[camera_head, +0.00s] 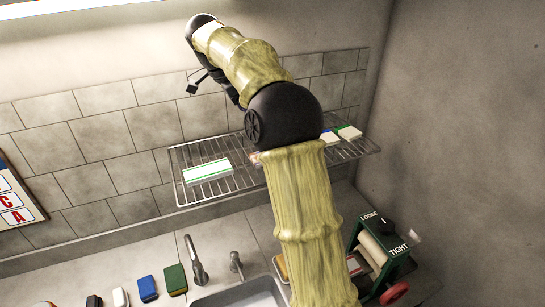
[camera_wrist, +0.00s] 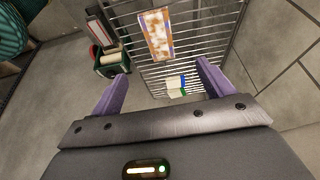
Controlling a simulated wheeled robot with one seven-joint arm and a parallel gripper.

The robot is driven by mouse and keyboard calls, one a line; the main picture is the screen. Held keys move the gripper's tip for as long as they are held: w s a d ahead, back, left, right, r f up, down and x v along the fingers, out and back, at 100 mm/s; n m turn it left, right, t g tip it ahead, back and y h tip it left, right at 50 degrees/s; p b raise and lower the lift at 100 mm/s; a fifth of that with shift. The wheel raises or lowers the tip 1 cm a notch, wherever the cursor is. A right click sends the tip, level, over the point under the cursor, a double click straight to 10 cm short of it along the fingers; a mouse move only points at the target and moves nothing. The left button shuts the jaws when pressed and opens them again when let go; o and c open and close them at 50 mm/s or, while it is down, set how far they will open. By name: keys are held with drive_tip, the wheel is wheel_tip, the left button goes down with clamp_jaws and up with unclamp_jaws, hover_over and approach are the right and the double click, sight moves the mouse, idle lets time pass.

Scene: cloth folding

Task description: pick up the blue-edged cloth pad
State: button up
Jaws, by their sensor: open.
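The blue-edged cloth pad (camera_head: 328,138) is white with a blue edge and lies on the wire shelf, partly hidden behind my arm in the head view. In the wrist view it shows small (camera_wrist: 174,81), between and beyond my fingers. My gripper (camera_wrist: 161,70) is open and empty, its purple fingers wide apart. In the head view my gripper (camera_head: 194,84) is up and to the left, well away from the pad and above the shelf.
The wire shelf (camera_head: 190,194) also holds a green-edged white pad (camera_head: 349,132) right beside the blue-edged one, and another (camera_head: 208,170) at left. A brown-stained pad (camera_wrist: 156,34) lies there too. Below are a sink (camera_head: 240,297), faucet (camera_head: 195,262) and green roller wringer (camera_head: 385,245).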

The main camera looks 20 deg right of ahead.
drive_tip(key=p+x, duration=0.2)
drive_tip(key=x, duration=0.8)
drive_tip(key=shift+w+d+f, duration=0.1)
drive_tip(key=shift+w, duration=0.05)
drive_tip(key=p+x, duration=0.1)
drive_tip(key=x, duration=0.1)
drive_tip(key=p+x, duration=0.2)
drive_tip(key=shift+s+d+f, duration=0.2)
drive_tip(key=shift+d+f, duration=0.05)
drive_tip(key=shift+f, duration=0.3)
drive_tip(key=c, duration=1.1)
